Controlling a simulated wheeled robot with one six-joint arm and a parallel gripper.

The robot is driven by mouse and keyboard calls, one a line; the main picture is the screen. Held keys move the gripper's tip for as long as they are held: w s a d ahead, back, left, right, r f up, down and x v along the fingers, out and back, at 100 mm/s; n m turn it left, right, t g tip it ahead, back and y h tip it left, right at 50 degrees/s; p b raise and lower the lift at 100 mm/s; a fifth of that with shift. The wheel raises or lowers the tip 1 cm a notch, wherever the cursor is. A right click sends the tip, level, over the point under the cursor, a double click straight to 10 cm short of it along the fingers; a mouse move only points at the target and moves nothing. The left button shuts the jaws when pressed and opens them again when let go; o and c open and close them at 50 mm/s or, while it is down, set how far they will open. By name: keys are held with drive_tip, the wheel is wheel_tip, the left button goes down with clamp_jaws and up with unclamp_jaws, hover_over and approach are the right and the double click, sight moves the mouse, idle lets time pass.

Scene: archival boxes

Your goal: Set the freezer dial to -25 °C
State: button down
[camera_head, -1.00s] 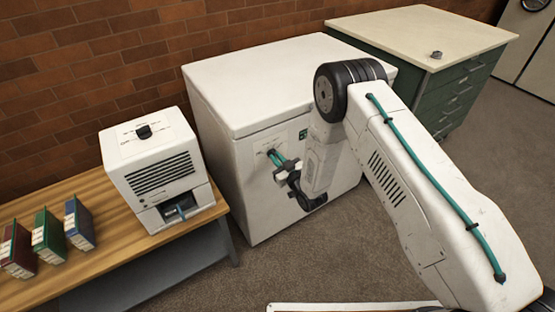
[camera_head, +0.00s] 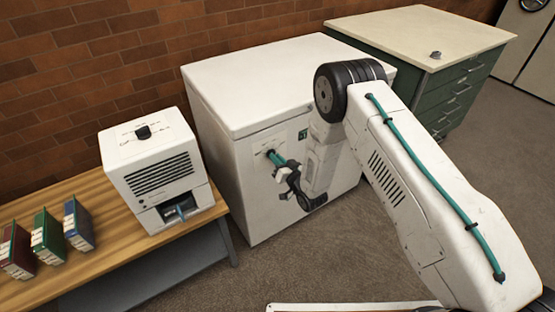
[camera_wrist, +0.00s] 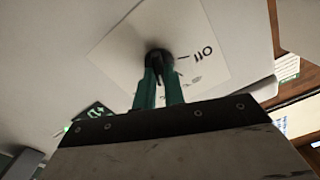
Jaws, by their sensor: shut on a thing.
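The white chest freezer (camera_head: 225,185) stands against the brick wall, its lid closed. Its dial (camera_wrist: 159,60) is a dark knob on a pale panel (camera_wrist: 200,45) on the front face. My gripper (camera_head: 271,154) reaches the panel with its teal fingers. In the wrist view the gripper (camera_wrist: 158,75) is shut on the dial. Some dark marks show on the panel to the right of the dial. The fingers and knob hide much of the scale, and I cannot read the setting.
A white machine with a top knob (camera_head: 143,131) stands on a wooden bench (camera_head: 110,250) at left, with several coloured binders (camera_head: 78,224). A green drawer cabinet (camera_head: 465,90) stands to the right of the freezer. Carpet (camera_head: 320,255) is clear in front.

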drive_tip(key=shift+d, duration=0.15)
drive_tip(key=c, duration=1.5)
unclamp_jaws()
drive_tip(key=shift+v, duration=3.85)
drive_tip(key=shift+f, duration=0.1)
